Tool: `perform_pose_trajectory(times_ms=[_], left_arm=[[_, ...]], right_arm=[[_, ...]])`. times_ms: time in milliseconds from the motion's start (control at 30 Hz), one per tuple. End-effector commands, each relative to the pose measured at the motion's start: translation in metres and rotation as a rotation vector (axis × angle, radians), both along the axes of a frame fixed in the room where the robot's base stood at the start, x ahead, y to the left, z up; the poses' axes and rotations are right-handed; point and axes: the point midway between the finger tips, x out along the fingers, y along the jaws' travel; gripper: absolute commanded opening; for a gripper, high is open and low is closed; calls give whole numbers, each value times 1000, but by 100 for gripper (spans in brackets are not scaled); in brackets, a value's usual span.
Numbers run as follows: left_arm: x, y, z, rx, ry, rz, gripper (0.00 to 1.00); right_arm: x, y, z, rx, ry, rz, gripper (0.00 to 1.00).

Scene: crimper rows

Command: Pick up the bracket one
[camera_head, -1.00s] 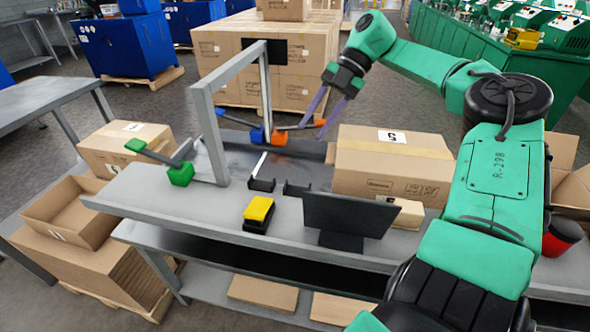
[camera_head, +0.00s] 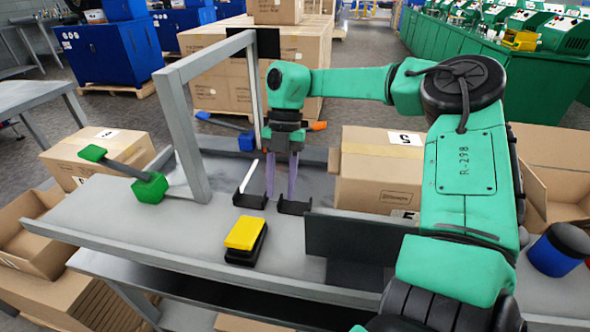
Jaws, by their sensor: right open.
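Two small black brackets lie on the grey bench: the left bracket (camera_head: 249,201) has a thin white strip rising by it, and the right bracket (camera_head: 294,207) sits beside it. I cannot tell which one is bracket one. My right gripper (camera_head: 281,188) points down over the bench with its purple fingers apart and nothing between them. Its fingertips are at the gap between the two brackets; whether they touch either is not clear. My left gripper is not in view.
A grey frame (camera_head: 183,135) stands on the bench. Green (camera_head: 150,187) and blue (camera_head: 246,140) crimpers lie near it; an orange handle (camera_head: 319,126) shows behind my gripper. A yellow-black block (camera_head: 243,234), a dark screen (camera_head: 352,236) and a carton (camera_head: 380,184) stand nearby.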

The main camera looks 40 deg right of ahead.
Motion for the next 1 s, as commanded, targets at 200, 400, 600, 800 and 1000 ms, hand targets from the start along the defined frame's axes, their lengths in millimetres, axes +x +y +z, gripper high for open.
perform_pose_trajectory(times_ms=[200,400,600,800,1000], left_arm=[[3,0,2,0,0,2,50],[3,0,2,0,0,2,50],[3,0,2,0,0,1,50],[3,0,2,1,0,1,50],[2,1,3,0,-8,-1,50]], right_arm=[[-3,5,-14,0,0,-1,41],[-3,4,-13,0,0,-1,0],[-3,4,-13,0,0,-1,0],[-3,4,-11,-1,-1,-1,0],[-2,4,11,-1,-4,-1,0]])
